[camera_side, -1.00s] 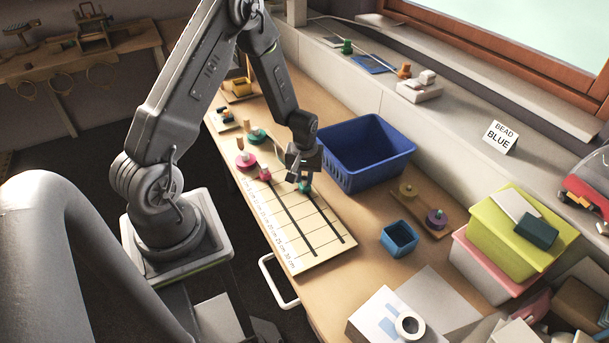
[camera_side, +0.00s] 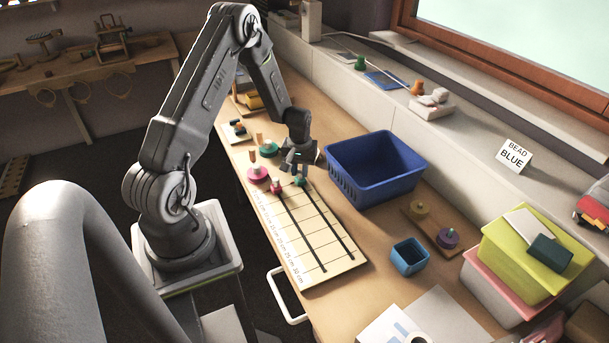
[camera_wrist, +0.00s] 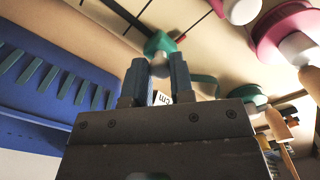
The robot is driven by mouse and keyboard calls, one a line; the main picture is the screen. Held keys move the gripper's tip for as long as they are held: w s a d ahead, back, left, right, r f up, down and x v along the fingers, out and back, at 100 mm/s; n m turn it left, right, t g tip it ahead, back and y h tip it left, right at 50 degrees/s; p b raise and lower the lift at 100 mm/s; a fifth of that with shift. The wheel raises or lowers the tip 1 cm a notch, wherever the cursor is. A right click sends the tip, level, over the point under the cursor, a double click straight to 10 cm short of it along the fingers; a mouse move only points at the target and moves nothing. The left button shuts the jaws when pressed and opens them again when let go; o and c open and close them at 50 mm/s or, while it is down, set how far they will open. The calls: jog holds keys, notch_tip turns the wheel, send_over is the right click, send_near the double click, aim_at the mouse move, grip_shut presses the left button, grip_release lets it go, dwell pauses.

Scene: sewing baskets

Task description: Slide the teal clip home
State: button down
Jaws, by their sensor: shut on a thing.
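The teal clip (camera_side: 300,181) sits at the far end of the right dark slot on the pale ruler board (camera_side: 328,264). My gripper (camera_side: 297,168) is over it, pointing down and shut on it. In the wrist view the teal clip (camera_wrist: 160,43) shows at my fingertips (camera_wrist: 160,68), partly hidden by them. A pink clip (camera_side: 276,186) sits at the far end of the left slot, apart from my gripper. A teal spool (camera_side: 271,147) and a pink spool (camera_side: 258,175) stand just past that end of the board. A teal strip (camera_wrist: 205,80) runs beside my fingers.
A blue basket (camera_side: 376,170) stands close to the right of my gripper. A small blue box (camera_side: 409,257) and a wooden stand with spools (camera_side: 430,225) lie further right. Stacked yellow and pink bins (camera_side: 530,255) are at the right. The near part of the board is clear.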

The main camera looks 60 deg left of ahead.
aim_at(299, 171)
jog(key=shift+a, duration=0.3)
jog(key=c, duration=1.4)
grip_release()
jog(key=o, duration=0.4)
jog(key=shift+d, duration=0.1)
jog(key=shift+r, duration=0.1)
notch_tip(299, 171, up, 14)
jog(key=shift+f, duration=0.15)
